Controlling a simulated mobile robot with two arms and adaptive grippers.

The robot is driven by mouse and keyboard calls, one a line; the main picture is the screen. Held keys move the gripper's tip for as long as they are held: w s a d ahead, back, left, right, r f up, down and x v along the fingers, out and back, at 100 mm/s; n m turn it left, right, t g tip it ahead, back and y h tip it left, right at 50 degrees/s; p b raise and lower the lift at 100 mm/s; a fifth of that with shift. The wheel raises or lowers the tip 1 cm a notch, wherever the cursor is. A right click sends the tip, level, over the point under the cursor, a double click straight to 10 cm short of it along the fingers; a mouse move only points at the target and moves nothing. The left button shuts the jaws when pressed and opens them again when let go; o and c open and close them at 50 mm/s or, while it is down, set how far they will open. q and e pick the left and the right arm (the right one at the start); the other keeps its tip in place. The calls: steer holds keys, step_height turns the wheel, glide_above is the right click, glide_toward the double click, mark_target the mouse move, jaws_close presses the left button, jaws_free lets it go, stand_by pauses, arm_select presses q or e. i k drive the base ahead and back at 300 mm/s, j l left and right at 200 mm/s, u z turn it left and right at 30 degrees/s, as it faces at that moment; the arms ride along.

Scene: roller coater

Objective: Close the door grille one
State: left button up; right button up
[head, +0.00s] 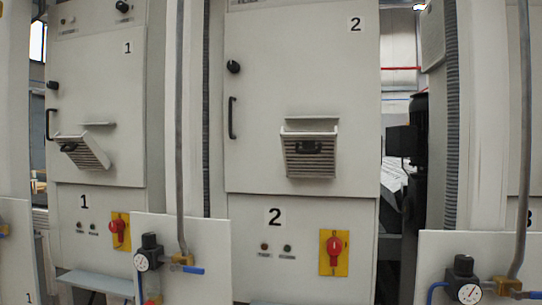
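Door grille one (88,154) is on the door of the cabinet marked 1 (103,95), on the left side of the head view. It is a slatted grey panel with a black handle (68,147) near its upper edge. It stands open, with its top tilted out from the door and its lower edge close to the door. A thin ledge (97,124) is on the door above it. Neither of my grippers is in view, so nothing is seen touching the grille.
The cabinet marked 2 (270,60) has a similar grille (310,165), also tilted outward. Grey panels with gauges and blue-handled valves (148,260) stand in front. A vertical pipe (180,120) rises between the cabinets. Red switches on yellow plates (334,250) are below the doors.

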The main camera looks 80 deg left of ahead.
mark_target(83, 150)
steer(key=u, duration=3.9)
